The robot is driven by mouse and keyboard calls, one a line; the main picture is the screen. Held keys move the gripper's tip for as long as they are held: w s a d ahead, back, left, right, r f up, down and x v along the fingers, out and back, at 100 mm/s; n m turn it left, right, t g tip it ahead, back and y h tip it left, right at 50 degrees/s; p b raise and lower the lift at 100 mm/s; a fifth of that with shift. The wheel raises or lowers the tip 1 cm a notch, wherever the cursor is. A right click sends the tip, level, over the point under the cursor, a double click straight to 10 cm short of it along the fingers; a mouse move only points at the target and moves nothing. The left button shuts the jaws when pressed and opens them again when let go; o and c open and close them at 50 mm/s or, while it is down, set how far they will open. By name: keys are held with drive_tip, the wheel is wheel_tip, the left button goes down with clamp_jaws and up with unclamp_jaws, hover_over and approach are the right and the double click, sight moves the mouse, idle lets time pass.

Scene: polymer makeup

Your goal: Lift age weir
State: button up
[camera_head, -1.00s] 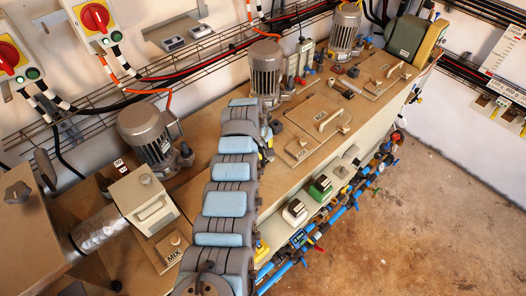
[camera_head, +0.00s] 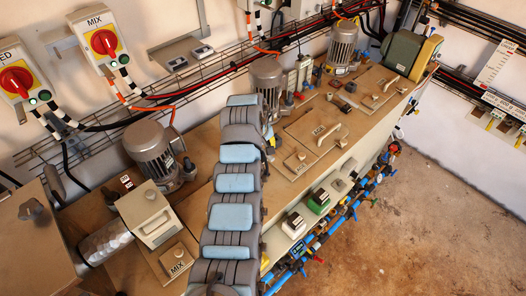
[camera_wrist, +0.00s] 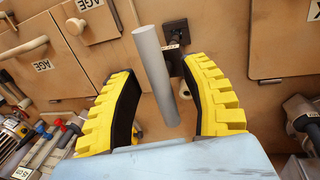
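A plain grey cylinder (camera_wrist: 157,75) stands between the fingers of my gripper (camera_wrist: 160,72) in the wrist view. I take it for the age weir's handle, but no label on it is readable. My gripper is open, its yellow fingers with black inner pads on either side of the cylinder, with gaps showing on both sides. A black bracket (camera_wrist: 176,36) with a small tag sits on the wooden board just behind it. In the head view my arm mostly hides the gripper and this cylinder. The AGE lid (camera_head: 300,162) lies right of my arm.
In the wrist view, AGE-marked wooden covers (camera_wrist: 42,65) with handles lie upper left, and a grey motor (camera_wrist: 302,120) is at right. In the head view, motors (camera_head: 268,80) line the wall side. Blue pipes and valves (camera_head: 345,212) run along the front. The floor at right is clear.

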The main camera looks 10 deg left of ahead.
idle(0.3)
wheel_tip(320, 180, up, 12)
drive_tip(key=s+a, duration=0.1)
drive_tip(key=s, duration=0.1)
drive_tip(key=shift+a+f, duration=0.15)
drive_tip(key=shift+a, duration=0.05)
idle(0.4)
drive_tip(key=shift+s, duration=0.1)
idle(0.6)
